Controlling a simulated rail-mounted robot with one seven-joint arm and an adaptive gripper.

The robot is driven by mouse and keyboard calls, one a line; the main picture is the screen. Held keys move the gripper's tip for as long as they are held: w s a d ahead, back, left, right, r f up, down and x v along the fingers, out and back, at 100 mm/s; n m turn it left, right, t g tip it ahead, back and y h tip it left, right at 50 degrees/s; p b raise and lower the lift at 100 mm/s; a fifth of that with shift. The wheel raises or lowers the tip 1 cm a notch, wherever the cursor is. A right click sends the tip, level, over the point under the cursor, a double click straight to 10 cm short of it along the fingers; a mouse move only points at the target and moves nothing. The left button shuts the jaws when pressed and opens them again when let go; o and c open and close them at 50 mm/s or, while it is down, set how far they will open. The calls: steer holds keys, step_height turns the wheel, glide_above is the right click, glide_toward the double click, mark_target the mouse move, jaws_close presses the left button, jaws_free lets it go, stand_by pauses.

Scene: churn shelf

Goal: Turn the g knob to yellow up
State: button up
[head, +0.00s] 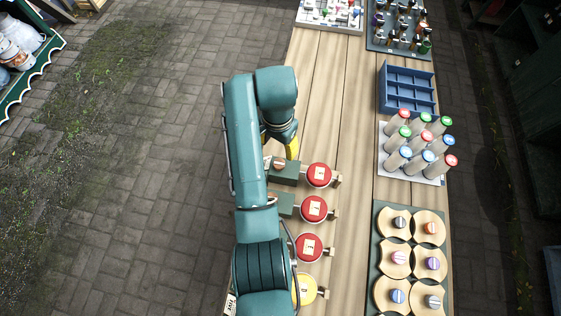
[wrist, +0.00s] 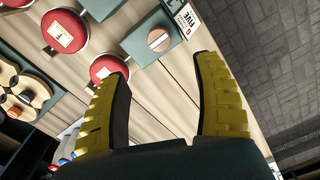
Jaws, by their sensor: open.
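A small round knob (wrist: 158,40), orange-brown with a pale bar across it, sits on top of a dark green box. It also shows in the head view (head: 280,163), just below my gripper. A white card (wrist: 186,18) reading FIVE stands beside the box; its small letter is hard to read, so I cannot be sure this is the g knob. No yellow face shows clearly on the knob. My gripper (wrist: 162,72) is open and empty, its yellow fingers apart from the knob; one yellow finger shows in the head view (head: 292,148). Lower boxes are partly hidden by my arm.
Red labelled discs (head: 319,174) stand along the wooden table, with a yellow disc (head: 307,290) nearest. To the right are capped cylinders (head: 421,140), a blue divided tray (head: 408,72) and a board of round wooden knobs (head: 397,222). The table strip beyond my gripper is clear.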

mark_target(279, 163)
step_height(279, 163, down, 12)
steer(key=shift+d+f+b, duration=0.1)
steer(key=shift+b, duration=0.3)
jaws_close()
steer(key=m+p, duration=0.1)
steer(key=m, duration=0.3)
steer(key=m+p, duration=0.1)
steer(key=m, duration=0.8)
steer(key=shift+s+f+p, duration=0.1)
steer(key=shift+p, duration=0.2)
steer(key=m, duration=0.4)
steer(key=shift+m, duration=0.4)
